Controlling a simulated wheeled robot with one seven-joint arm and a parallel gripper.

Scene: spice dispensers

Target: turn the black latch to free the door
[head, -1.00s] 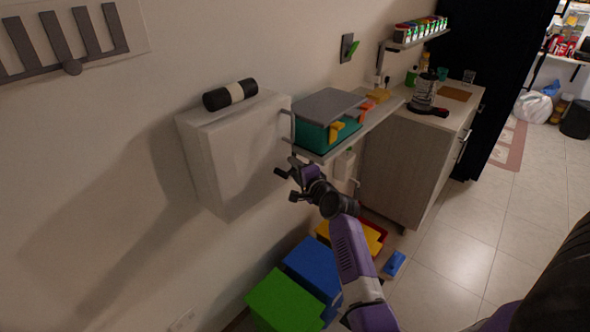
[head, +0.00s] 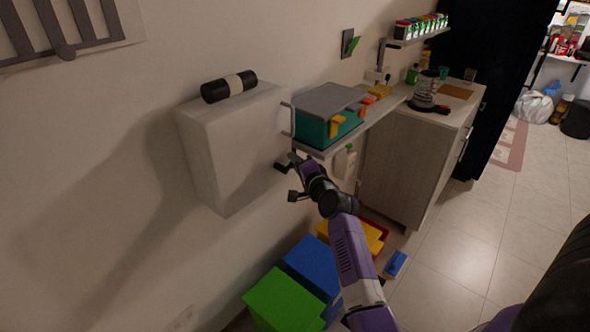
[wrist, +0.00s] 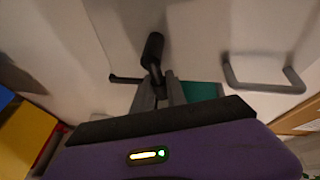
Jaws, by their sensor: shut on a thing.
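The black latch (wrist: 153,52) shows in the wrist view as a short, thick dark knob, standing slanted against the pale surface. My gripper (wrist: 161,86) has its grey fingers close together at the latch's lower end, shut on it. In the head view my gripper (head: 290,181) is at the lower right edge of the white wall cabinet (head: 235,150). The latch cannot be told apart from my dark gripper parts there. A grey bar handle (wrist: 262,88) is right of the latch in the wrist view.
A shelf with a teal and grey box (head: 325,116) is just above and right of my gripper. A black and white cylinder (head: 229,87) lies on the cabinet. Green (head: 284,302) and blue (head: 314,266) bins stand below. Open floor is to the right.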

